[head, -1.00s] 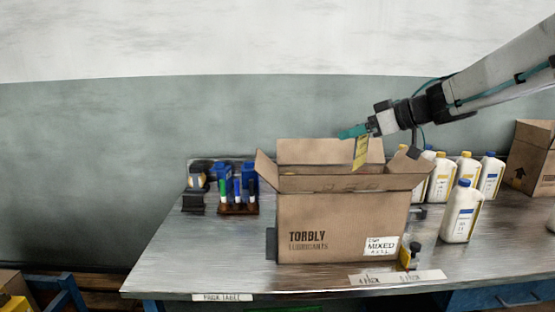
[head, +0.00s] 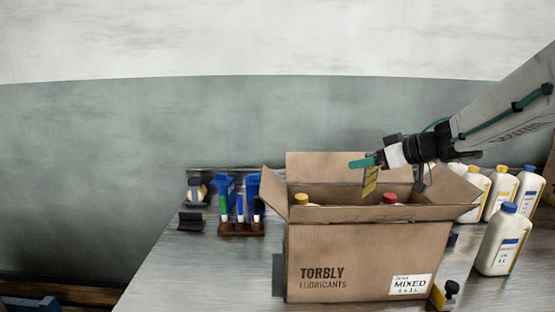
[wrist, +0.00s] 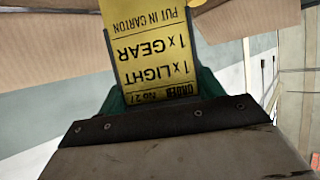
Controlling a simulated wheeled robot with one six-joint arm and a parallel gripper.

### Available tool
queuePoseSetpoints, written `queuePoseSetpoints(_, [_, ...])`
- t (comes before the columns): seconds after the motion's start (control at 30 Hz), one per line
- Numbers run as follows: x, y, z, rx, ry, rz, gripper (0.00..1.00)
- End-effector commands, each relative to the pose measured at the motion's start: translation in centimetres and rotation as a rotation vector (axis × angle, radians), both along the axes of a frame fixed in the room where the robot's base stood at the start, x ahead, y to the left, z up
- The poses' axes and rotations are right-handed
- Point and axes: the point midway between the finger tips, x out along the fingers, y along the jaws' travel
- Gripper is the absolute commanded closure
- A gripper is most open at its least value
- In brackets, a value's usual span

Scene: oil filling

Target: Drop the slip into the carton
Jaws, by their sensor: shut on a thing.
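The yellow slip (head: 370,181) hangs from my gripper (head: 363,163), which is shut on it. In the wrist view the slip (wrist: 152,50) shows upside-down print reading "ORDER No 27", "1 x LIGHT", "1 x GEAR" and "PUT IN CARTON". The open carton (head: 345,255), marked TORBLY LUBRICANTS, stands on the bench with its flaps spread. The slip hangs over the carton's opening, in front of the back flap. A yellow cap (head: 301,199) and a red cap (head: 390,198) show inside the carton. The carton's floor is hidden.
Several white bottles (head: 504,240) stand right of the carton. A rack of marker pens (head: 240,218) and a dark tape dispenser (head: 197,190) stand at the left. A small yellow and black object (head: 446,294) is by the carton's front right corner.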

Motion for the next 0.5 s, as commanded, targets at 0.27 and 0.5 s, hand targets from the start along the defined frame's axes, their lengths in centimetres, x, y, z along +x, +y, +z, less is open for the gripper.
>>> queuePoseSetpoints(0.27, [0.0,0.1,-2.0,0.0,0.0,0.001,0.54])
queuePoseSetpoints(0.5, [0.0,0.2,-2.2,-0.001,-0.001,0.003,0.54])
